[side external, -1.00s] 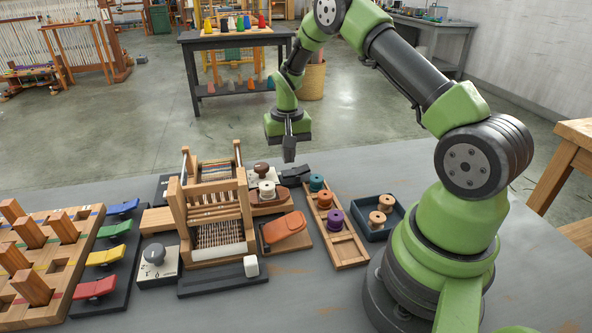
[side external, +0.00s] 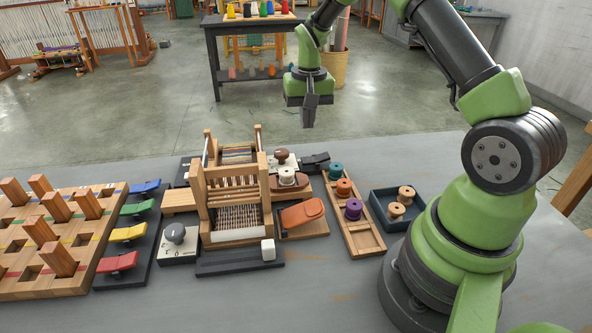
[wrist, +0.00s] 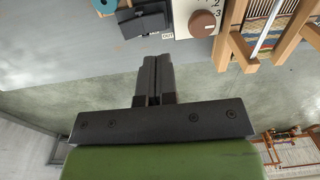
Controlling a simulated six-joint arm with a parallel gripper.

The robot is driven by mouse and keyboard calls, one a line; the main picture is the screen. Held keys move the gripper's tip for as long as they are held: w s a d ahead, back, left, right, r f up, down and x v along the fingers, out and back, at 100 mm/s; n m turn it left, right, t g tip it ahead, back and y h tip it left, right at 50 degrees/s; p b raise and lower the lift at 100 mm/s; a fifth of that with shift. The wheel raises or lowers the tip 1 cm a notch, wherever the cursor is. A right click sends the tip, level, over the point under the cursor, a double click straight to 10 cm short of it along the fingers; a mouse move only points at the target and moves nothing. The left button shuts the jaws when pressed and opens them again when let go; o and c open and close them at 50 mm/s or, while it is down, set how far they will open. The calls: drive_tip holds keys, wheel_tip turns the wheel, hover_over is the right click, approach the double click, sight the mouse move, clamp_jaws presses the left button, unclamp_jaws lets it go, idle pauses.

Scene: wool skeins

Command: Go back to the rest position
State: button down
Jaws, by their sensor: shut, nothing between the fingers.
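My gripper (side external: 309,111) hangs in the air above and beyond the table's far edge, behind the small loom, pointing down. It is shut and empty. In the wrist view my gripper (wrist: 154,62) shows its two dark fingers pressed together with nothing between them. The small wooden table loom (side external: 235,195) stands on the grey table below and to the left of my gripper, well apart from it.
A wooden tray (side external: 367,243) holds several colored spools, and a dark tray (side external: 381,216) holds two tan spools. A brown knob (wrist: 204,23) sits near the loom. Colored levers (side external: 128,233) and a pegboard (side external: 88,265) stand at left. The air around my gripper is clear.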

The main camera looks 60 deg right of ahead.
drive_tip(key=s+a+r+n+t, duration=0.1)
drive_tip(key=a+r, duration=0.2)
drive_tip(key=r, duration=0.2)
drive_tip(key=s+a+r+t, duration=0.1)
drive_tip(key=a+r, duration=0.2)
drive_tip(key=r, duration=0.2)
drive_tip(key=s+a+r+n+t, duration=0.1)
drive_tip(key=s+a+r, duration=0.2)
drive_tip(key=s, duration=0.3)
drive_tip(key=s+a+r+n+t+y, duration=0.1)
drive_tip(key=s+a+r+t, duration=0.1)
drive_tip(key=s, duration=0.4)
drive_tip(key=s+a+r+n+t+y, duration=0.1)
drive_tip(key=s+a+r, duration=0.3)
drive_tip(key=s+a, duration=0.2)
drive_tip(key=shift+a+n+t, duration=0.35)
drive_tip(key=shift+n+t, duration=0.05)
drive_tip(key=shift+s, duration=0.1)
